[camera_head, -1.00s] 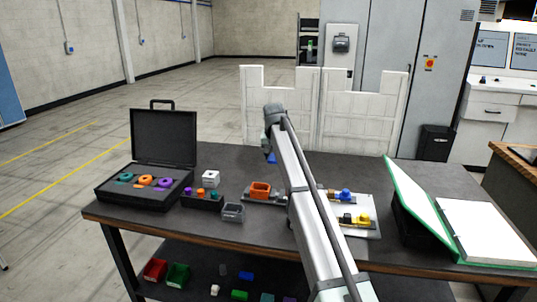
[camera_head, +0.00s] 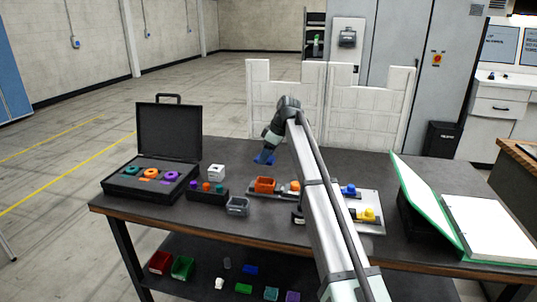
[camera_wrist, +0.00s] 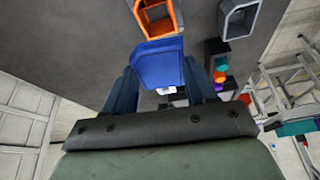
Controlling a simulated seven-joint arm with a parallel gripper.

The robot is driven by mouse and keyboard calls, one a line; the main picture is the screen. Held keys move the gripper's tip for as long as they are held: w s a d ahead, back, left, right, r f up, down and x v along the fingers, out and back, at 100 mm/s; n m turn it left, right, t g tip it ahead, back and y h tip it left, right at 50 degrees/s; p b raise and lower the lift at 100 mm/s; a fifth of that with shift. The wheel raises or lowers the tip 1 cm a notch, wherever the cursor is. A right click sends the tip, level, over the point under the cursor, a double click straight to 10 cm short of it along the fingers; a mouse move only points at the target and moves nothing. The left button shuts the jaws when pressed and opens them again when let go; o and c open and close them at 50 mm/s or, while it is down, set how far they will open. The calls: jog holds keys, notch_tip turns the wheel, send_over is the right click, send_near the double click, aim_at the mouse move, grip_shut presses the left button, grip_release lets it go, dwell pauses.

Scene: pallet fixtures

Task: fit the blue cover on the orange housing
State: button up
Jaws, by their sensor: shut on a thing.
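The blue cover (camera_wrist: 160,65) is held between the two fingers of my gripper (camera_wrist: 163,88) in the wrist view. In the head view the blue cover (camera_head: 265,158) hangs below my gripper (camera_head: 268,148), above the table and behind the orange housing. The orange housing (camera_head: 264,185) sits on a grey plate on the table, open at the top. In the wrist view the orange housing (camera_wrist: 157,22) shows at the top, just beyond the cover, partly overlapped by it. The cover appears apart from the housing.
A grey open box (camera_head: 238,206) and a dark block with coloured knobs (camera_head: 207,195) stand left of the housing. A white cube (camera_head: 217,172) is behind them. An open black case (camera_head: 150,190) is at left. A light plate (camera_head: 372,222) with blue and yellow parts lies right, beside my arm.

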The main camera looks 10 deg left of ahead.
jog(key=shift+n+g, duration=0.3)
jog(key=shift+n, duration=0.5)
jog(key=shift+f, duration=0.2)
jog(key=shift+f, duration=2.55)
jog(key=shift+f, duration=1.45)
jog(key=o, duration=1.1)
jog(key=shift+c, duration=0.4)
